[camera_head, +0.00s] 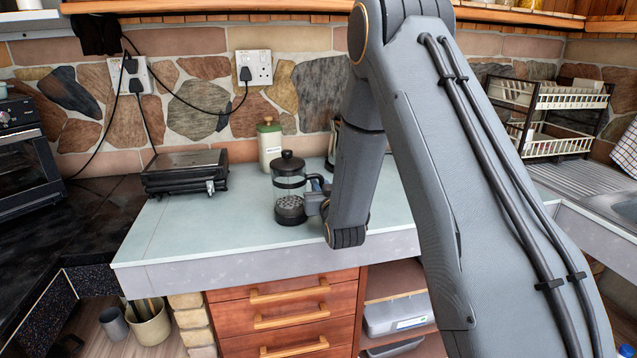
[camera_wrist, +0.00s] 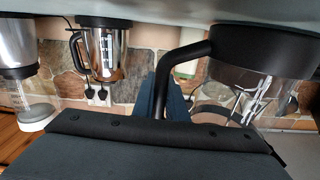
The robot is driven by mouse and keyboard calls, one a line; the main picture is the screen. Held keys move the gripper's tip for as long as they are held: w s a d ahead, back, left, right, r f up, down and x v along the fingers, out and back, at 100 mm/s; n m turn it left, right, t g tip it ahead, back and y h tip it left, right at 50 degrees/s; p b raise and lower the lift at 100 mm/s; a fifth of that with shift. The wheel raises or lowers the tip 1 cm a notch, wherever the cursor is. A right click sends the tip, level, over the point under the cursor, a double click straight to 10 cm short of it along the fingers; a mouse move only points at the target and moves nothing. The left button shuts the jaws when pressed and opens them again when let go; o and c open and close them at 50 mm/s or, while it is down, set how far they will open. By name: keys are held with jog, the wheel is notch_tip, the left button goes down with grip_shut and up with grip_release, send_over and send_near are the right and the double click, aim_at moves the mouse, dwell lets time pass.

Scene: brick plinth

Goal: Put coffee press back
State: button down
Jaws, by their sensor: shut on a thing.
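The coffee press (camera_head: 289,188) is a glass cylinder with a black lid and dark base. It is upright at the middle of the pale counter (camera_head: 215,225). My gripper (camera_head: 318,199) is at its right side, shut on its handle; my own arm partly hides this contact. The wrist view is upside down, with the counter along its top. There the press (camera_wrist: 262,60) fills the right side, and its black handle (camera_wrist: 182,68) runs between the bluish fingers (camera_wrist: 165,98). The base is at or very near the counter; I cannot tell whether it touches.
A cream canister (camera_head: 269,143) stands close behind the press. A black grill (camera_head: 186,172) is to the left. A metal jug (camera_wrist: 104,52) and another appliance (camera_wrist: 18,60) show in the wrist view. A dish rack (camera_head: 548,115) is at right. The counter's front left is clear.

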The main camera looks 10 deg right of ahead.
dwell(0.3)
jog(key=c, duration=1.8)
grip_release()
jog(key=shift+f, duration=0.1)
jog(key=shift+o, duration=0.2)
jog(key=s+b, duration=0.2)
jog(key=s, duration=1)
jog(key=shift+s, duration=0.1)
